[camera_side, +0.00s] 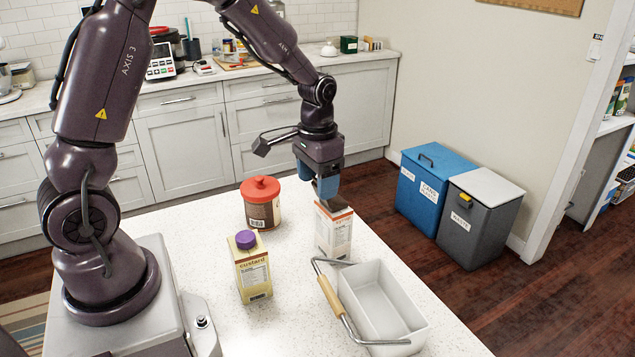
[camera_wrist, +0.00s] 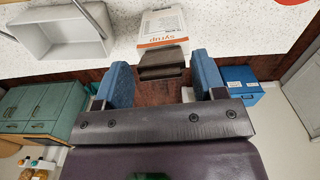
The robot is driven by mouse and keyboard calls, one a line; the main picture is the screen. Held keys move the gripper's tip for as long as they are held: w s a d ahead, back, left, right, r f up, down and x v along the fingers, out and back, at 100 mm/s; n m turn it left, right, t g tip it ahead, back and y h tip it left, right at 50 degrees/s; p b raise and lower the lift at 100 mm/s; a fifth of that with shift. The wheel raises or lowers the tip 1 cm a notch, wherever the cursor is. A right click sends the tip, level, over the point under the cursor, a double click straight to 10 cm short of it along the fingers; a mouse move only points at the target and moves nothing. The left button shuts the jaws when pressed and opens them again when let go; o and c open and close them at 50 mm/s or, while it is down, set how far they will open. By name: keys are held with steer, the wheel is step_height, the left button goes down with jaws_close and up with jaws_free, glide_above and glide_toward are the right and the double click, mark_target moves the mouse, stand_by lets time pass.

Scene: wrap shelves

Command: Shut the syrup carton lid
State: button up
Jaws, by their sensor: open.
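The syrup carton (camera_side: 333,236) stands upright on the white counter, white with an orange-brown top edge. In the wrist view this piece (camera_wrist: 162,66) shows between my blue fingers. My gripper (camera_side: 317,177) is open, pointing down just above the carton; its fingers (camera_wrist: 163,78) are apart on either side of the brown piece. I cannot tell whether they touch it.
A white basket (camera_side: 423,325) with a wood-grip handle (camera_side: 331,298) stands close in front of the carton. A custard carton (camera_side: 252,270) with a purple cap and a red-lidded canister (camera_side: 261,206) stand to the left. Blue (camera_side: 425,200) and grey (camera_side: 474,225) bins stand beyond the counter.

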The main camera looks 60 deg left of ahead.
steer(key=c, duration=0.3)
steer(key=shift+w, duration=0.15)
steer(key=shift+w+r, duration=0.1)
steer(key=shift+w, duration=0.5)
steer(key=shift+w+a, duration=0.1)
steer(key=shift+w, duration=0.05)
steer(key=shift+w+r, duration=0.15)
steer(key=shift+w, duration=0.25)
steer(key=shift+w+r, duration=0.1)
steer(key=shift+w, duration=0.05)
stand_by(0.3)
steer(key=shift+w, duration=0.25)
